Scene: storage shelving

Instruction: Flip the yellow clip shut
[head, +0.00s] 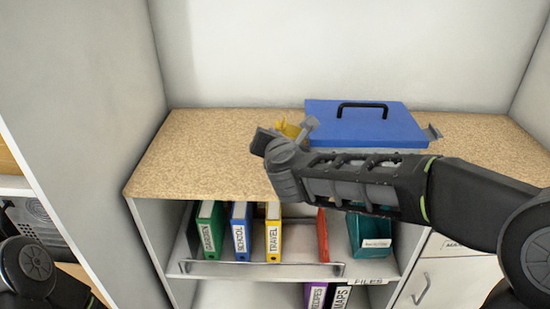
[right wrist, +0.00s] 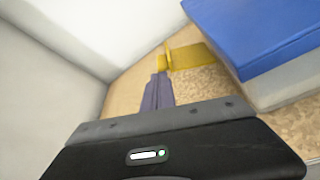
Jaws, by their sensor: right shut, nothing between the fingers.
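The yellow clip (head: 289,130) is at the left side of a box with a blue lid (head: 345,123), partly hidden by my right gripper in the head view. In the right wrist view the clip (right wrist: 187,57) juts out from the box beside the lid's corner, so it stands open. My right gripper (head: 311,123) is shut and empty. In the right wrist view its closed fingertips (right wrist: 160,76) are at the clip's outer end, very close; I cannot tell if they touch. My left gripper is out of view; only part of the left arm shows at bottom left.
The box stands on a speckled countertop (head: 190,150) against a white wall. A grey clip (head: 432,132) sticks out at its right side, and a black handle (head: 374,106) tops the lid. Binders (head: 240,232) and a teal holder (head: 368,236) stand on the shelf below. The counter's left part is clear.

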